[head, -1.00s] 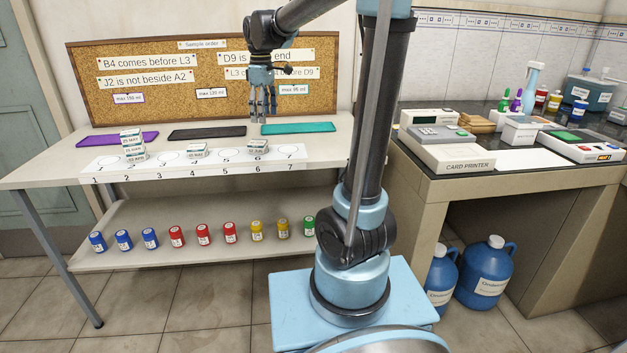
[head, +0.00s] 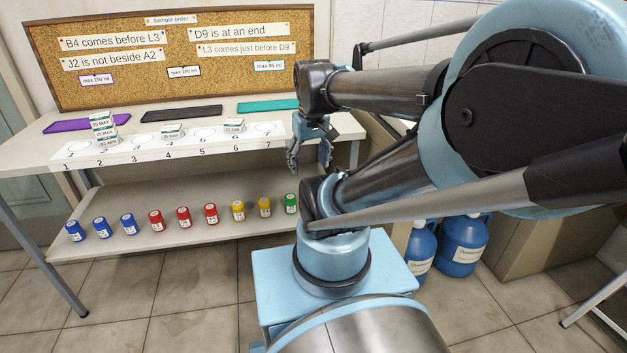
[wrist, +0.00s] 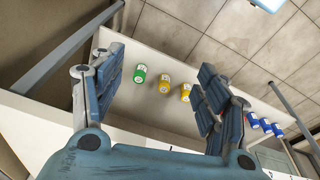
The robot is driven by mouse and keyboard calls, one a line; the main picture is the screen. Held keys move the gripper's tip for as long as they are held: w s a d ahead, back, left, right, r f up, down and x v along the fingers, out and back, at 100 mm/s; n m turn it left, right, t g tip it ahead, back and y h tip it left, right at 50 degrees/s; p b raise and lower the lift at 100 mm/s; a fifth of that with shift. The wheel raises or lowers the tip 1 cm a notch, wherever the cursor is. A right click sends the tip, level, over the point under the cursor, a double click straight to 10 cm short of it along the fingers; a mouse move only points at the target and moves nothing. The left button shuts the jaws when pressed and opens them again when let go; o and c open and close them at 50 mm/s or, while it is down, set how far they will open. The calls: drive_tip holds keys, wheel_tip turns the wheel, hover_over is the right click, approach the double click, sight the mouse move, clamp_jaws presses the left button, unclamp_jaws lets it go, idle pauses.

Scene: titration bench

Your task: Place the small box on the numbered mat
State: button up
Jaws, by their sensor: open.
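The white numbered mat (head: 200,148) lies along the front of the bench, with circles numbered 1 to 7. My gripper (head: 310,163) is open and empty at the right front of the bench, pointing down beyond the mat's right end. In the wrist view, its spread fingers (wrist: 158,95) have no box between them.
Lidded jars in blue (head: 101,227), red (head: 183,216), yellow (head: 238,210) and green (head: 291,203) line the lower shelf. Purple (head: 85,123), black (head: 182,113) and teal (head: 268,106) mats lie behind the numbered mat. A corkboard (head: 180,55) carries order notes. Blue jugs (head: 463,245) stand right.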

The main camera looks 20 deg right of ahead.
drive_tip(key=s+f, duration=0.1)
drive_tip(key=s+f+m, duration=0.1)
drive_tip(key=f, duration=0.1)
drive_tip(key=s+f+m, duration=0.1)
drive_tip(key=shift+s+d+f, duration=0.2)
drive_tip(key=shift+d+f, duration=0.05)
drive_tip(key=shift+d, duration=0.1)
